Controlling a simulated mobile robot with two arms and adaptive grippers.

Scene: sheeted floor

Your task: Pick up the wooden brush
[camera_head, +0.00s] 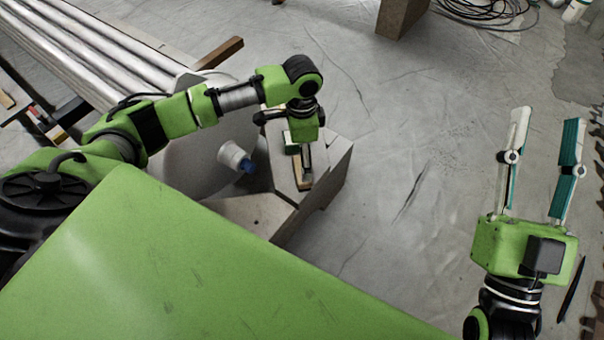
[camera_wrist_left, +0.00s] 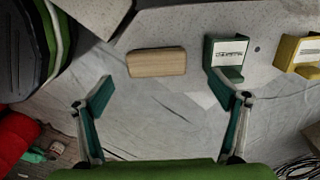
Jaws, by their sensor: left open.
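The wooden brush shows as a plain, light-brown wooden block (camera_wrist_left: 156,62) in the left wrist view, lying on a pale grey surface near its edge. No bristles show. In the head view a wooden piece (camera_head: 302,183), likely the same brush, lies just below my left gripper (camera_head: 306,163), which partly covers it. In the left wrist view my left gripper (camera_wrist_left: 163,88) is open, its fingertips apart on either side of the block's line, with nothing between them. My right gripper (camera_head: 546,118) is open and empty over the floor at the right.
A green block-like item (camera_wrist_left: 225,60) stands close to the right fingertip, with a yellow one (camera_wrist_left: 297,56) farther right. A white cup-like object (camera_head: 233,155) with a blue end is left of my left gripper. The sheeted floor (camera_head: 400,130) between my arms is clear.

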